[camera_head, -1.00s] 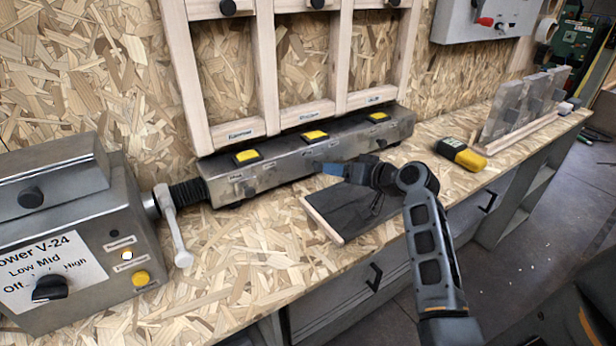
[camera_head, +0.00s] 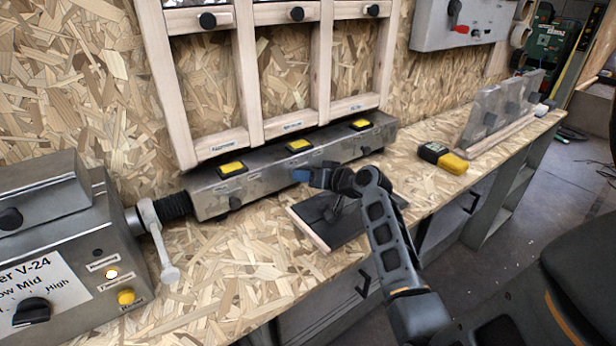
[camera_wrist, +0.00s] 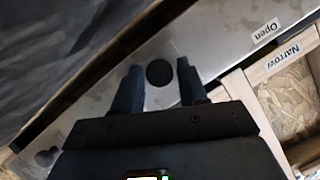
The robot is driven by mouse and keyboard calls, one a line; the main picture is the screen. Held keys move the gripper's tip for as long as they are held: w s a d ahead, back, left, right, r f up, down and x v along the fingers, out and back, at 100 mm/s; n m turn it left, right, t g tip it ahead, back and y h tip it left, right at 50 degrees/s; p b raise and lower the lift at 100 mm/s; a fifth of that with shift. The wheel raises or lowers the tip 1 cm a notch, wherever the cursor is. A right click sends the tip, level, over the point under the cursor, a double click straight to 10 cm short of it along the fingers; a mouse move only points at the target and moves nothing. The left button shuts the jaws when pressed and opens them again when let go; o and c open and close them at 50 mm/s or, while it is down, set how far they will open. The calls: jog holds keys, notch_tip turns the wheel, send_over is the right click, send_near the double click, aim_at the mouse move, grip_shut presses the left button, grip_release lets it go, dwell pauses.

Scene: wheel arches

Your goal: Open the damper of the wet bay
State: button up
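A grey metal duct (camera_head: 270,177) lies along the foot of the wooden frame, with three yellow pads on top and round black knobs on its front. One black knob (camera_head: 235,203) is near the left end and another (camera_head: 365,150) near the right. My gripper (camera_head: 300,175) is at the middle of the duct's front and hides that part in the head view. In the wrist view my gripper (camera_wrist: 158,82) is open, its two fingers either side of a black knob (camera_wrist: 159,73); contact cannot be told. An "Open" label (camera_wrist: 264,31) is to the right of this knob. No "wet" label is readable.
The wooden frame (camera_head: 245,80) bears a "Narrow" label (camera_wrist: 282,55) near the gripper. A dark board (camera_head: 345,225) lies below my arm. The grey blower box (camera_head: 60,250) with a white lever (camera_head: 160,245) stands left. A yellow-black meter (camera_head: 442,157) lies right.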

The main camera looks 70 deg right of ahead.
grip_shut()
jog(key=shift+d, duration=0.1)
jog(key=d+b, duration=0.1)
jog(key=s+d+b, duration=0.2)
jog(key=d, duration=0.1)
jog(key=shift+s+f, duration=0.15)
jog(key=shift+s, duration=0.1)
jog(key=shift+s+d, duration=0.2)
jog(key=shift+o, duration=1.6)
grip_release()
